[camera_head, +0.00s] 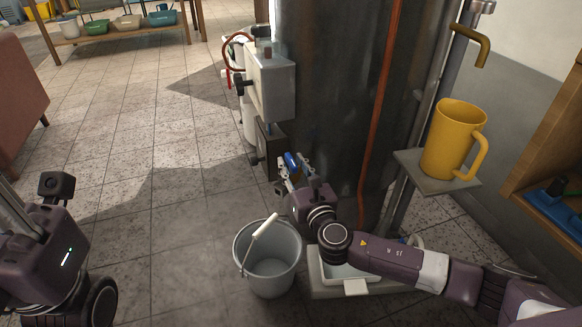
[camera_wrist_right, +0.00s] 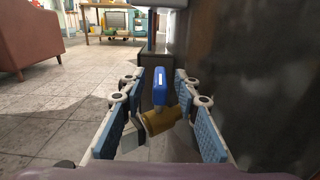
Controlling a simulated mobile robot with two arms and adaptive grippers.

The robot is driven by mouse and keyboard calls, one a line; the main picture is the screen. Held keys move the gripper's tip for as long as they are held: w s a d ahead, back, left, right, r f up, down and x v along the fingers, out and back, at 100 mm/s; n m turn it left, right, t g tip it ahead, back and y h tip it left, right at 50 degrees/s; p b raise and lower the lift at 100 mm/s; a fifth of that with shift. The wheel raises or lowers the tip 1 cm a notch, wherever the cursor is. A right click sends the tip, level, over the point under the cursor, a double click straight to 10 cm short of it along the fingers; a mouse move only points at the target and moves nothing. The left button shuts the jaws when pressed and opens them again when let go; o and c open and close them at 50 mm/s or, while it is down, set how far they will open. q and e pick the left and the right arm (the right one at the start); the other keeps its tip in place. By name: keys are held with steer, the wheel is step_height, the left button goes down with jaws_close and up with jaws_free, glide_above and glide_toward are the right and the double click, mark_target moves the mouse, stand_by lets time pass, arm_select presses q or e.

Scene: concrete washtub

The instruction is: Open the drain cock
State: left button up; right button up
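The drain cock shows a blue lever handle (camera_head: 291,162) low on the side of the dark metal cylinder (camera_head: 335,90). In the right wrist view, the blue handle (camera_wrist_right: 160,88) stands upright on a brass body (camera_wrist_right: 160,132). My right gripper (camera_head: 294,171) is open, with its blue-padded fingers on both sides of the cock. The handle is between the fingers, with a gap on each side, in the right wrist view (camera_wrist_right: 162,112). My left gripper (camera_head: 40,250) is at the lower left, far from the cock; its fingertips cannot be made out.
A grey bucket (camera_head: 268,272) with a white-gripped handle stands on the floor below the right gripper. A yellow mug (camera_head: 452,140) sits on a small shelf (camera_head: 408,164) at the right. A grey box (camera_head: 272,82) is on the cylinder.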

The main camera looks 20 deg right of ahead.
steer(key=shift+w, duration=0.6)
jaws_close()
